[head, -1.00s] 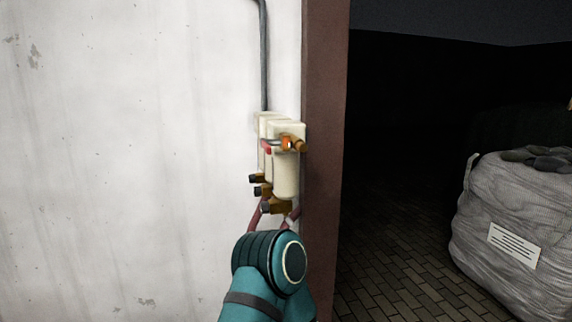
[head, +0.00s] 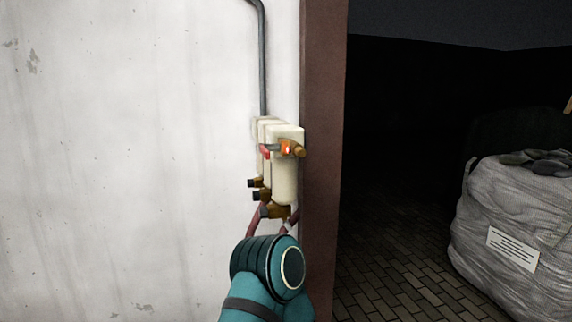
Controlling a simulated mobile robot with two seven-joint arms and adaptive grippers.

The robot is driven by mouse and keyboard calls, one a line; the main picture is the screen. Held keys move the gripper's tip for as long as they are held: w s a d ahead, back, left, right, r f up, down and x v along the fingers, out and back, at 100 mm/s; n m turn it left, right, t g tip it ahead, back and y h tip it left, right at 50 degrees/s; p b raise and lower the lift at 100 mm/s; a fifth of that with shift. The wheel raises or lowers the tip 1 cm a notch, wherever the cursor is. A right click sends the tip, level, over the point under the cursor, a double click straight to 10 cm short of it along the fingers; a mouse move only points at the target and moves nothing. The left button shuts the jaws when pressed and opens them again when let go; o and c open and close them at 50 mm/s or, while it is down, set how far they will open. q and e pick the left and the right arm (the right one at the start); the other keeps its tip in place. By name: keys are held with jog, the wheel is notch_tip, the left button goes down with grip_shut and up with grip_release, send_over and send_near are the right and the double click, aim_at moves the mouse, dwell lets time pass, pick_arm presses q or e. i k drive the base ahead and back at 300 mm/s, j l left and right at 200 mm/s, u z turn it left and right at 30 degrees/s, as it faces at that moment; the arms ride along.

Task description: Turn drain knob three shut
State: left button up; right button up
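A row of cream canisters (head: 287,180) is mounted on the white wall beside the brown door frame. Brass drain fittings with dark knobs (head: 254,183) stick out to the left below them. The lowest and nearest one (head: 272,211) hangs under the front canister. I cannot read any numbers, so I cannot tell which is knob three. An orange and brass fitting (head: 287,149) and a red part sit at the top front. A teal arm of mine rises from the bottom, just below the canisters. Neither gripper can be made out.
A grey pipe (head: 263,60) runs down the wall to the canisters. Reddish hoses (head: 253,219) hang below, partly behind my arm. The brown door frame (head: 321,160) stands close on the right. Beyond it are a dark paved area (head: 385,270) and a grey bulk bag (head: 500,220) with a white label.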

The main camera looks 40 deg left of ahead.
aim_at(263, 210)
jog(key=u, duration=1.4)
jog(key=l+z, duration=0.15)
